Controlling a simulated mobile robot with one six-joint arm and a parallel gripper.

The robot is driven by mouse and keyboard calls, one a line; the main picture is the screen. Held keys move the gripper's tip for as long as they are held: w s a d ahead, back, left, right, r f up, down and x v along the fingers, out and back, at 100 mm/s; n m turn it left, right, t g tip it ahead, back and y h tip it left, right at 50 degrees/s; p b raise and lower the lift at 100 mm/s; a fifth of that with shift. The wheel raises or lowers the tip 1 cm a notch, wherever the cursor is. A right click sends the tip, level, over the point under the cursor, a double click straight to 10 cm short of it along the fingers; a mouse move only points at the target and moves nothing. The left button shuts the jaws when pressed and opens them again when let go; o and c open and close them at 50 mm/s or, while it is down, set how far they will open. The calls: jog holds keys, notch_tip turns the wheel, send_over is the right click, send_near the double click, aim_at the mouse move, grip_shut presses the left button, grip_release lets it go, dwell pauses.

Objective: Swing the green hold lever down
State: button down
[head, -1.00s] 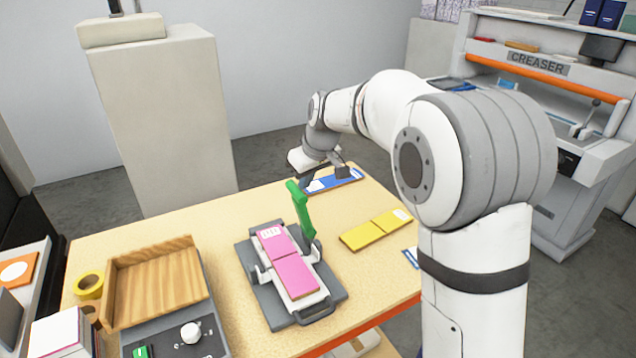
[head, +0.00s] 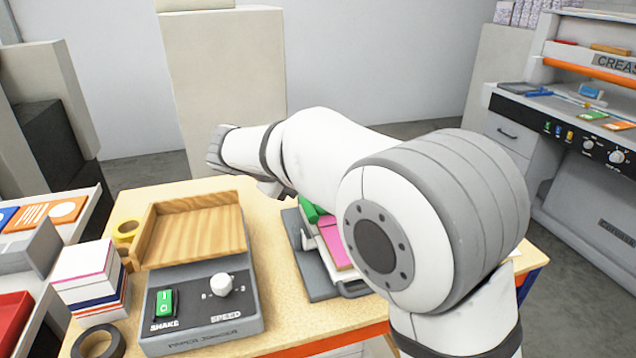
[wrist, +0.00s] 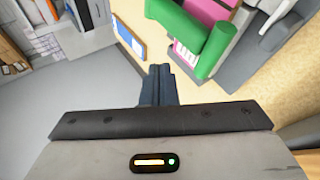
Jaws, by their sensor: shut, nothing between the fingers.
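The green hold lever (wrist: 205,45) fills the upper right of the wrist view, close beside my gripper and apart from its fingertips. My gripper (wrist: 160,72) is shut and empty, just left of and below the lever. In the head view only a small part of the green lever (head: 312,210) shows, and my arm hides the rest. A pink pad (head: 336,245) lies on the grey clamp base (head: 313,268); pink also shows around the lever in the wrist view (wrist: 207,10). The lever's exact angle cannot be told.
A paper jogger (head: 205,310) with a wooden tray (head: 195,235) stands left of the clamp. A blue-and-white card (wrist: 130,38) lies on the table. The creaser (head: 575,150) stands at right.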

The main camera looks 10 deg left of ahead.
aim_at(305, 207)
jog(key=f+h+b, duration=0.1)
jog(key=a+f+t+b, duration=0.1)
jog(key=f, duration=0.1)
jog(key=s+a+f+t+h+b, duration=0.1)
jog(key=f+b, duration=0.1)
jog(key=shift+s+f+n+h, duration=0.1)
jog(key=shift+f+n+h, duration=0.05)
jog(key=shift+n+h, duration=0.2)
jog(key=shift+s+a+f+b, duration=0.1)
jog(key=shift+s+f+b, duration=0.05)
jog(key=shift+f+b, duration=0.55)
jog(key=shift+f, duration=0.25)
jog(key=s+a+r+p, duration=0.2)
jog(key=s+a+r, duration=0.4)
jog(key=s+r, duration=0.2)
jog(key=shift+a+p, duration=0.3)
jog(key=shift+p, duration=0.1)
jog(key=shift+w, duration=0.1)
